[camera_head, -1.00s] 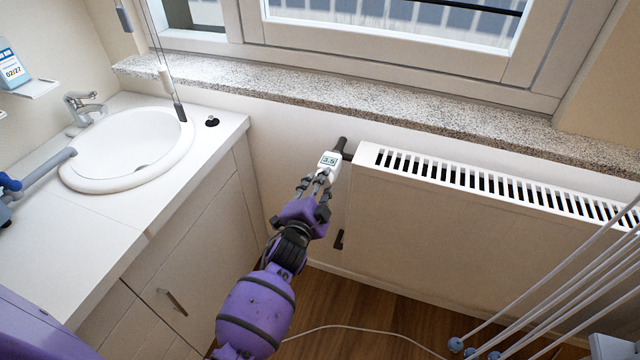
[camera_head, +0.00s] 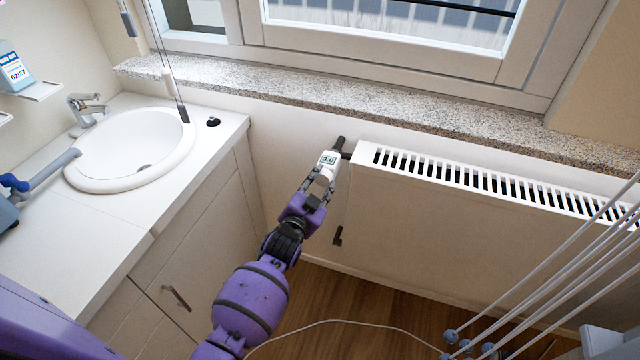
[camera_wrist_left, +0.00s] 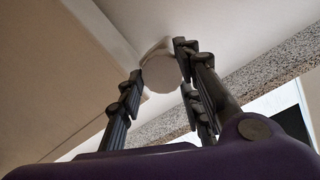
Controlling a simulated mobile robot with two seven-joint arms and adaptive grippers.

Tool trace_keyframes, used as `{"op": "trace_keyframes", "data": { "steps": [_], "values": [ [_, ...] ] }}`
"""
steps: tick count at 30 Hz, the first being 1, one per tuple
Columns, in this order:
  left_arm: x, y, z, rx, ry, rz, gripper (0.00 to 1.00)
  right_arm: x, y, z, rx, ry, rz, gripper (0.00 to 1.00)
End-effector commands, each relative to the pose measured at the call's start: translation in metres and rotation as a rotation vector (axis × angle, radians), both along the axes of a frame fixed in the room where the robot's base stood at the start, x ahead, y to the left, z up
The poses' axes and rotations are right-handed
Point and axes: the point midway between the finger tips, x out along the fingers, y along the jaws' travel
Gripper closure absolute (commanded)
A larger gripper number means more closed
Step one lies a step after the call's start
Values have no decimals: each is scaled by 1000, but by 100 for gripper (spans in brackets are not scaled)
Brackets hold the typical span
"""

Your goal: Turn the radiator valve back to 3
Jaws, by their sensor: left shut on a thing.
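The white radiator valve (camera_head: 327,172) sits at the left end of the radiator (camera_head: 440,215), on a dark pipe fitting. Its small display reads 3.0. My left gripper (camera_head: 319,187) reaches up to it from below and is shut on the valve's near end, with fingers on either side. In the left wrist view the valve's round pale end (camera_wrist_left: 161,73) shows between the dark fingers of the left gripper (camera_wrist_left: 160,85). My right gripper is not in view.
A counter with a white sink (camera_head: 130,150) and a tap (camera_head: 86,108) stands at the left. A granite sill (camera_head: 300,95) runs above the valve. Thin white rods (camera_head: 560,270) rise at the lower right. A white cable (camera_head: 330,322) lies on the wooden floor.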

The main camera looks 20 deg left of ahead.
Motion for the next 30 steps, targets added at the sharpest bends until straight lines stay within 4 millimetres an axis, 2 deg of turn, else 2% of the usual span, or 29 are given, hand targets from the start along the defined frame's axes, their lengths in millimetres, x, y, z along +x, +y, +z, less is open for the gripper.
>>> {"op": "trace_keyframes", "data": {
  "steps": [1, 8, 9, 12, 30],
  "values": [
    [-4, -3, -11, -2, 21, -3, 93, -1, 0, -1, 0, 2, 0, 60],
    [-4, -4, -11, -2, 21, -4, 93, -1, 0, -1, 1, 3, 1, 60],
    [-4, -4, -12, -1, 21, -4, 66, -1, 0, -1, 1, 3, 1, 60],
    [-4, -3, -11, -1, 21, -3, 53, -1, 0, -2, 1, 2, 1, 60],
    [-4, -1, -3, 0, 6, -1, 52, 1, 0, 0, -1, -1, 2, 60]
  ]
}}
